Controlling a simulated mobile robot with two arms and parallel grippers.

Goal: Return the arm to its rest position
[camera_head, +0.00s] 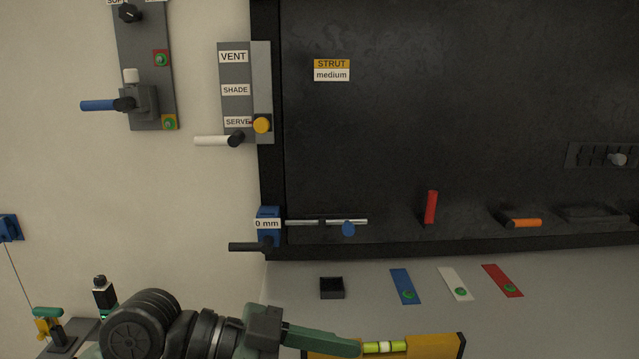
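My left arm comes in along the bottom left, with dark round joints. My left gripper (325,341) has green fingers pointing right. They lie across the left part of a yellow spirit level (434,346) at the bottom edge. The level has a yellow-green vial (383,347) just right of the fingertips. I cannot tell whether the fingers are shut, or whether they touch the level or only pass in front of it. The picture's lower edge cuts off part of the level and arm. My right gripper is not in view.
A small black tray (332,288) and blue (404,286), white (455,284) and red (502,281) plates lie on the grey surface. Behind is a dark panel (450,90) with a blue clamp (269,238) and rod. Lever panels (235,105) are on the left wall.

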